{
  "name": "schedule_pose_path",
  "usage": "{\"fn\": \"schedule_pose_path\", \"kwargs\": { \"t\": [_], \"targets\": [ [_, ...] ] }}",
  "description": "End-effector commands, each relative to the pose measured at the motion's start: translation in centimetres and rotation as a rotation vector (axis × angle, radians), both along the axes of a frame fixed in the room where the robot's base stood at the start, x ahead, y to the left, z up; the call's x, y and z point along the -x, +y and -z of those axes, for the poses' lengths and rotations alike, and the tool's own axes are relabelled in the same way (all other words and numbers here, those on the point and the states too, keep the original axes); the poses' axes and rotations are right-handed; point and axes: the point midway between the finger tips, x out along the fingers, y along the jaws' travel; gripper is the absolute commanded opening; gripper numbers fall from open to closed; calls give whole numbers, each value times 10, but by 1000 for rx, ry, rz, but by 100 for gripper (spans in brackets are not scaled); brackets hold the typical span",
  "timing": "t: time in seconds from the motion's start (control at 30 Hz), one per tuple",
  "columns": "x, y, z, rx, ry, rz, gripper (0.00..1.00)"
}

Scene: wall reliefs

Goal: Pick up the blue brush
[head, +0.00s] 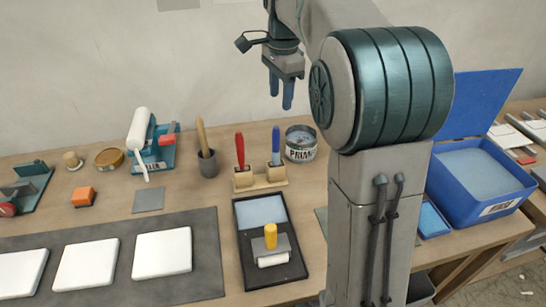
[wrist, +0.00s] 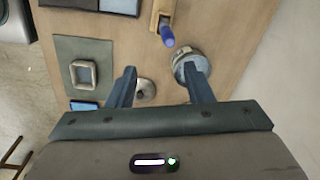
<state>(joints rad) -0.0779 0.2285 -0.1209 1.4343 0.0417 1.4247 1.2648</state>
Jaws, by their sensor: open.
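The blue brush (head: 276,146) stands upright with its handle up in a wooden holder (head: 272,183), beside a red-handled brush (head: 240,150). The lower part of the blue brush is hidden in the holder. My gripper (head: 281,98) is open and empty, pointing down, above and a little behind the blue brush in the head view. In the wrist view, the blue brush's handle (wrist: 167,36) shows beyond and between the spread fingertips of my gripper (wrist: 158,75), and the end of the holder (wrist: 160,12) shows at the top edge.
A primer tin (head: 301,145) stands right of the holder, close to the blue brush; one finger overlaps the tin (wrist: 188,62) in the wrist view. A black paint tray (head: 290,215) lies in front. A blue bin (head: 480,180) stands right.

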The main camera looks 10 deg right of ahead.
Motion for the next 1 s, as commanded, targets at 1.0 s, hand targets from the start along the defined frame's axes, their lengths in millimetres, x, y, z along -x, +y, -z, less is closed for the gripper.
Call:
{"fn": "schedule_pose_path", "kwargs": {
  "t": [1.0],
  "targets": [
    [-22,5,122,1,25,103,47]
  ]
}}
